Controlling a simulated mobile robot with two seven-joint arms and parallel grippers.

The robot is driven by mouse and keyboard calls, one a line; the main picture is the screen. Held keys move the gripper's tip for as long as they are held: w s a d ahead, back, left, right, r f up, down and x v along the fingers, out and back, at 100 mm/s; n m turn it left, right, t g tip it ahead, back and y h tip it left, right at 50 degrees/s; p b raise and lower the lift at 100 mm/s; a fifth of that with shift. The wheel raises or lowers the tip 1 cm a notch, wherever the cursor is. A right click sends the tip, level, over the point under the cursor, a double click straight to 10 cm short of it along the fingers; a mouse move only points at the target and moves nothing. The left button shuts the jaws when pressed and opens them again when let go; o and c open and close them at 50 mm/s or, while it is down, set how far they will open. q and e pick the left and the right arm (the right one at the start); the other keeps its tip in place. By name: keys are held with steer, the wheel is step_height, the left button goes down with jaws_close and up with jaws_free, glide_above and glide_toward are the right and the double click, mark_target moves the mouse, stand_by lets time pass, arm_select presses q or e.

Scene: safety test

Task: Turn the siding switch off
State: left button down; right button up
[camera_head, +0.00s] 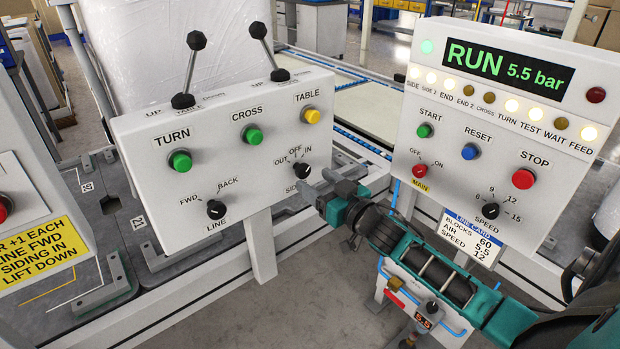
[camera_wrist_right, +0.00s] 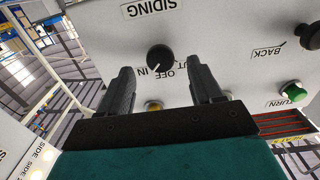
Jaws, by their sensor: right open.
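The siding switch (camera_head: 306,171) is a black rotary knob on the white left console (camera_head: 232,172), marked OUT, OFF and IN. It also shows in the right wrist view (camera_wrist_right: 160,57), where its white pointer is turned toward IN. My right gripper (camera_head: 318,184) is open just in front of the console, close to the knob. In the wrist view the knob appears between and slightly beyond the two fingertips (camera_wrist_right: 160,68). I cannot tell whether a finger touches it. The SIDING label is partly hidden by the gripper in the head view. My left gripper is not in view.
The same console carries the LINE knob (camera_head: 216,209), TURN button (camera_head: 180,161), CROSS button (camera_head: 252,135), TABLE button (camera_head: 311,116) and two levers (camera_head: 190,70). The right panel (camera_head: 478,125) shows RUN 5.5 bar, with a MAIN switch (camera_head: 420,171) and red STOP button (camera_head: 522,177).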

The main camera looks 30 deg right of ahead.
mark_target(305, 173)
steer(key=shift+w+a, duration=0.15)
steer(key=shift+w, duration=1.45)
steer(key=shift+c, duration=0.2)
steer(key=c, duration=1)
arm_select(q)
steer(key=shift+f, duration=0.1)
